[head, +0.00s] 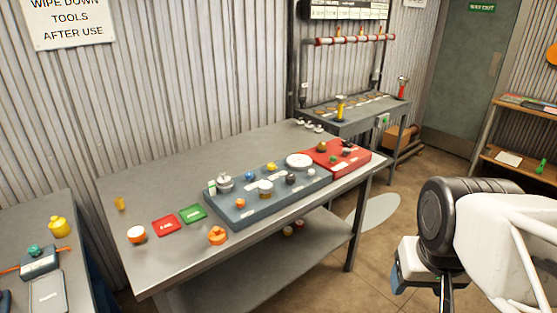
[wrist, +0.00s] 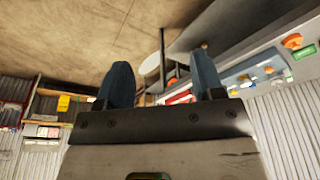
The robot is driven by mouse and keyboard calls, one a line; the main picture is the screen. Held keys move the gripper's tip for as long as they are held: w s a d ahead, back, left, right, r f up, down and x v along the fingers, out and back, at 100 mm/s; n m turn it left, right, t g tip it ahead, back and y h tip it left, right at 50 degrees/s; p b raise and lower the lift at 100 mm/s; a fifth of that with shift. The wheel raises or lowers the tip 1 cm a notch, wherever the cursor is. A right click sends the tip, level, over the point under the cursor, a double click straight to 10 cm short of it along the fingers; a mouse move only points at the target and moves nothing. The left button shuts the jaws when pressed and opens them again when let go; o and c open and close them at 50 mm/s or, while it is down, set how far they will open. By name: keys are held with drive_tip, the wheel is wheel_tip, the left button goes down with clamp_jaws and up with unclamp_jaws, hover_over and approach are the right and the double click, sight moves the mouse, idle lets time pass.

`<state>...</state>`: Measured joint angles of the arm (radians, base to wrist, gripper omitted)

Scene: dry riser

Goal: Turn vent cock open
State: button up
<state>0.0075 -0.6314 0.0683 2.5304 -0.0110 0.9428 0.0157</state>
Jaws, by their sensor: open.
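I cannot tell which of these, if any, is the vent cock. My gripper (wrist: 163,80) is open and empty, its two blue fingers apart. In the head view my arm is at the lower right, well clear of the bench. The board also shows, upside down, in the wrist view (wrist: 245,78).
A red tray (head: 353,162) with small parts adjoins the board on its right. The left rear of the workbench (head: 165,180) is bare.

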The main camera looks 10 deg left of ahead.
drive_tip(key=w+a+r+n+g, duration=0.1)
drive_tip(key=w+a+r+n, duration=0.2)
drive_tip(key=w, duration=0.7)
drive_tip(key=w+a+r+n, duration=0.15)
drive_tip(key=w+r, duration=0.25)
drive_tip(key=w, duration=0.6)
drive_tip(key=n+g+h, duration=0.2)
drive_tip(key=n+h, duration=0.2)
drive_tip(key=n, duration=1)
hover_over(270, 165)
drive_tip(key=a, duration=0.3)
wheel_tip(270, 165, down, 20)
drive_tip(key=shift+w+a+r, duration=0.1)
drive_tip(key=shift+w+r, duration=0.05)
drive_tip(key=shift+w, duration=0.05)
drive_tip(key=shift+x, duration=3.9)
drive_tip(key=shift+w, duration=0.15)
